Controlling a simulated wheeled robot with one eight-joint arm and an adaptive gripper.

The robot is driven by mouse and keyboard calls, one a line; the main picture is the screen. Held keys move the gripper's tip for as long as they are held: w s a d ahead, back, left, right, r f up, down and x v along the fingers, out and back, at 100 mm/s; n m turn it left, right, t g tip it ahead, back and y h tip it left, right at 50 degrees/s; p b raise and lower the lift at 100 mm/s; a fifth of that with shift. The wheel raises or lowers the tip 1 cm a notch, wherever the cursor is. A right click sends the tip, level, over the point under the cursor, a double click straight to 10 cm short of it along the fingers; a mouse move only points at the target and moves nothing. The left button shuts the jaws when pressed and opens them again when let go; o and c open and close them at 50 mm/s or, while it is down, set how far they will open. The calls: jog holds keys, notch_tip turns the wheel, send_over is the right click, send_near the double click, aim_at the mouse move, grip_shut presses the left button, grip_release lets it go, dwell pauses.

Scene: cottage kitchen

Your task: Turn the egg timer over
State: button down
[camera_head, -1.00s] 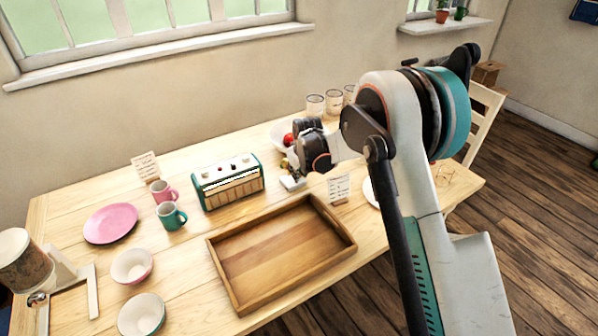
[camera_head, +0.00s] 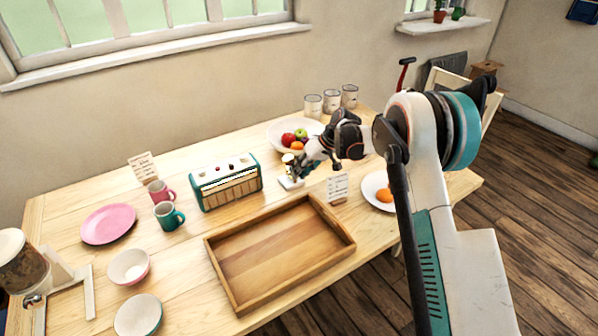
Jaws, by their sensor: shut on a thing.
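The egg timer (camera_head: 289,183) is a small object with a pale base and a darker, gold-toned upper part. It is on the table, just right of the green-and-cream radio. My gripper (camera_head: 302,169) reaches in from the right and is shut on it. The fingers and the black wrist cover part of the timer, so its middle and exact tilt are hard to make out. I cannot tell whether its base touches the table.
A fruit bowl (camera_head: 282,133) stands close behind my gripper, with canisters (camera_head: 331,101) farther back. The radio (camera_head: 227,182) is to the left, a small card (camera_head: 337,187) to the right. A wooden tray (camera_head: 231,292) lies in front. A plate (camera_head: 371,183) holds an orange fruit.

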jog(key=shift+w+d+f+m+g+y+b, duration=0.1)
jog(key=shift+m+g+y+b, duration=0.15)
jog(key=shift+y, duration=0.25)
jog(key=shift+w+d+f+m+g+y+b, duration=0.1)
jog(key=shift+g+y+b, duration=0.05)
jog(key=shift+g+y, duration=0.3)
jog(key=shift+y, duration=0.25)
jog(key=c, duration=1.4)
grip_release()
jog(key=shift+c, duration=0.2)
jog(key=v, duration=1.2)
jog(key=shift+s+r, duration=0.1)
jog(key=shift+r, duration=0.05)
